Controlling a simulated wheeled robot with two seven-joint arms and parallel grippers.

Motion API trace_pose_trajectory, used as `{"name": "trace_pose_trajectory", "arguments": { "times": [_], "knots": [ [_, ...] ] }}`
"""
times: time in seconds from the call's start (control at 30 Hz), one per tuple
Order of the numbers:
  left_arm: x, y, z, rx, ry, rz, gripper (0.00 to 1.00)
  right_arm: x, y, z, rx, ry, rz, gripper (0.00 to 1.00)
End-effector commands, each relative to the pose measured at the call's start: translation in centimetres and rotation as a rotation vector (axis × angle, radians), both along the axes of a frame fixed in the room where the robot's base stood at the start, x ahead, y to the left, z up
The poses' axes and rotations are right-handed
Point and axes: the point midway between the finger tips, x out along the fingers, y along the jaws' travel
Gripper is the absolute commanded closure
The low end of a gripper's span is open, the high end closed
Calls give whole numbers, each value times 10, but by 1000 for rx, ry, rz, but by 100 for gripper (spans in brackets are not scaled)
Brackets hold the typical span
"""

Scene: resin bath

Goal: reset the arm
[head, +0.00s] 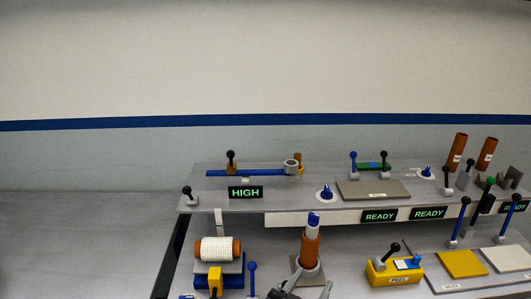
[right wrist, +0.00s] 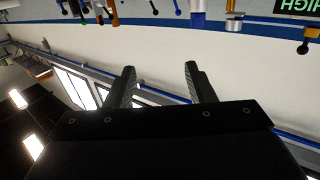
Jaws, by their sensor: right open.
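My right gripper (head: 299,291) shows at the bottom edge of the head view, just below the brown cylinder (head: 310,250) with a blue and white piece in its top. In the right wrist view its two dark fingers (right wrist: 160,85) stand wide apart with nothing between them. The gripper looks apart from the cylinder, though the depth between them is hard to judge. The rest of my right arm is out of the head view. My left gripper is not in either view.
A raised grey shelf (head: 225,205) carries levers, a HIGH sign (head: 245,192) and READY signs (head: 379,216). A white roller (head: 218,249) stands left of the cylinder, a yellow box (head: 394,274) right. The grey surface at far left (head: 80,245) is bare.

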Motion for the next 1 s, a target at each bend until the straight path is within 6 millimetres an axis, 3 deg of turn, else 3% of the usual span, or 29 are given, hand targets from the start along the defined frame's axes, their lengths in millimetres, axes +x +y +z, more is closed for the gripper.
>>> {"name": "trace_pose_trajectory", "arguments": {
  "times": [0.37, 0.7, 0.87, 1.0],
  "knots": [
    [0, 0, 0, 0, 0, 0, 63, 22, 1, -25, 196, 150, 98, 51],
    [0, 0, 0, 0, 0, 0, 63, 43, 13, -44, 552, 355, 304, 51],
    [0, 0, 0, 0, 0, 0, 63, 42, 17, -29, 787, 450, 487, 51],
    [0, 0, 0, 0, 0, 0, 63, 19, 5, 4, 930, 524, 700, 51]
  ]
}}
